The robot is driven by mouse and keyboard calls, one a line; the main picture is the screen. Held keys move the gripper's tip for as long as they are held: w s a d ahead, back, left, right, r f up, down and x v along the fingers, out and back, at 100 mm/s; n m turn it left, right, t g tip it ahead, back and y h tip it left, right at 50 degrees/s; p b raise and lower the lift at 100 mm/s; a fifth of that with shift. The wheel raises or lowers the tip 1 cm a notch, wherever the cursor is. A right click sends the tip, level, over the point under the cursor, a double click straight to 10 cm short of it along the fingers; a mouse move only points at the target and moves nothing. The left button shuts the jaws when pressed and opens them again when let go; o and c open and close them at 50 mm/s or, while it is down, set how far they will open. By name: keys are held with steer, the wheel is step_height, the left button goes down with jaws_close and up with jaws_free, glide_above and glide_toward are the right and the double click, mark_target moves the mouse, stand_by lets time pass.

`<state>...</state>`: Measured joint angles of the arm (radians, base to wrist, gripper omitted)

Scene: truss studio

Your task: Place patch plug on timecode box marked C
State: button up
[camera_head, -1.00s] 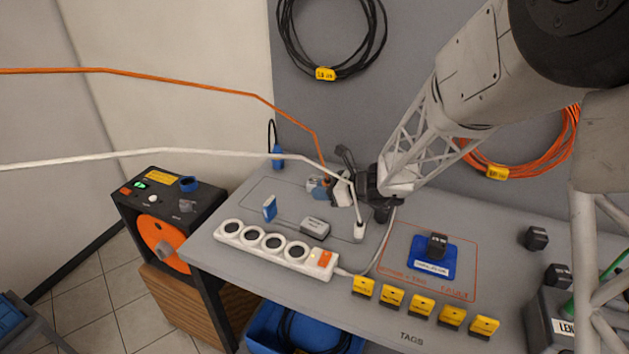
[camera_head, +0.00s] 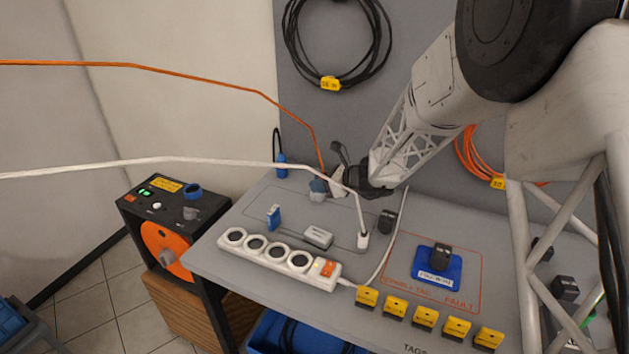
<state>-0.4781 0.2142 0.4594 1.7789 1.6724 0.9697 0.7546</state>
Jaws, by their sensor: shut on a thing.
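My gripper (camera_head: 343,183) is at the back of the grey bench, low over the outlined area. It appears shut on a grey-blue plug (camera_head: 318,188) at the end of an orange cable (camera_head: 235,88). The fingers partly hide the plug, and I cannot tell whether it touches the bench. Small black boxes are in view: one (camera_head: 388,221) right of the gripper, one (camera_head: 441,257) on a blue pad, and others at the right (camera_head: 564,287). I cannot read a letter C on any of them, nor tell which is the timecode box.
A white cable ends in a white plug (camera_head: 363,239) standing on the bench. A white power strip (camera_head: 277,258), a grey adapter (camera_head: 318,237) and a blue block (camera_head: 273,217) lie in front. Yellow tags (camera_head: 425,317) line the front edge. An orange reel unit (camera_head: 166,244) stands left.

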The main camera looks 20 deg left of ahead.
steer(key=w+a, duration=0.1)
steer(key=w, duration=0.1)
steer(key=w+a, duration=0.3)
steer(key=w, duration=0.1)
steer(key=shift+a+f, duration=0.2)
steer(key=shift+f, duration=0.1)
steer(key=shift+f, duration=1.8)
steer(key=shift+f, duration=0.15)
steer(key=o, duration=0.9)
